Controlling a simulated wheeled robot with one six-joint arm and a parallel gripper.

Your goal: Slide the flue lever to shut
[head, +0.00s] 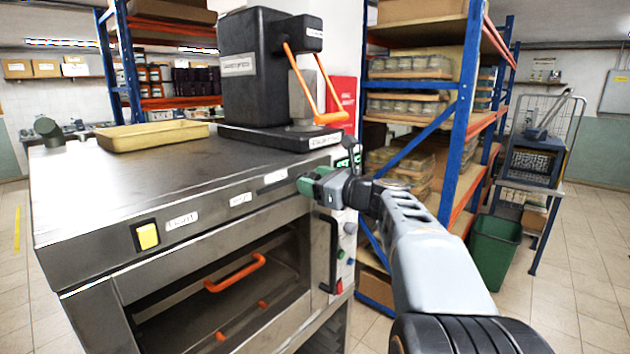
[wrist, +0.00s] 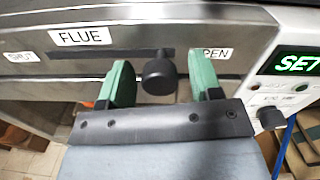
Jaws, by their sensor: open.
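The flue lever's round black knob (wrist: 160,76) shows in the wrist view at the right end of a dark slot (wrist: 105,54), beside the OPEN label (wrist: 216,53). The SHUT label (wrist: 20,57) is at the slot's left end and the FLUE label (wrist: 82,37) above it. My gripper (wrist: 161,82) is open, with one green finger left of the knob and one right of it; gaps show on both sides. In the head view my gripper (head: 311,183) is at the oven's front panel, near its right corner, and the knob is hidden.
The steel oven (head: 150,180) carries a tan tray (head: 152,135) and a black machine with orange handles (head: 262,75). A yellow switch (head: 147,236) is on the front panel's left. A control panel with a green display (wrist: 298,62) is right of the slot. Shelving (head: 463,110) stands behind my arm.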

